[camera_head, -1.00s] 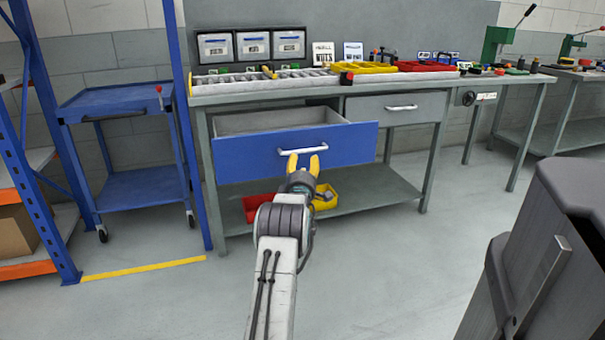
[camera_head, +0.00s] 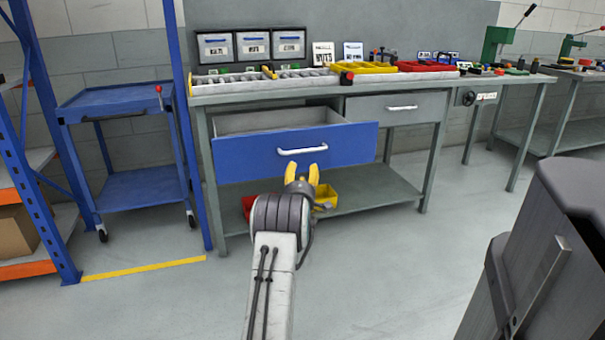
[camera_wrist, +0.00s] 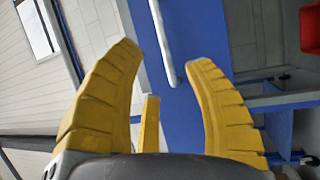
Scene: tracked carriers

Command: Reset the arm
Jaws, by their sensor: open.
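My gripper (camera_head: 302,175) has yellow fingers spread open, with nothing between them. In the head view it is in front of and below the handle of the blue drawer front. The blue drawer (camera_head: 230,162) of the workbench stands pulled out, its inside partly visible from above. Its white handle (camera_head: 302,150) is clear of the fingers. In the wrist view my gripper (camera_wrist: 165,75) shows its open fingers, with the white handle (camera_wrist: 161,40) beyond them and apart from them. My arm reaches forward from the bottom of the head view.
The workbench (camera_head: 330,92) carries trays and small bins on top. A shut grey drawer (camera_head: 395,108) is to the right. A blue cart (camera_head: 120,100) stands left. The floor in front is open.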

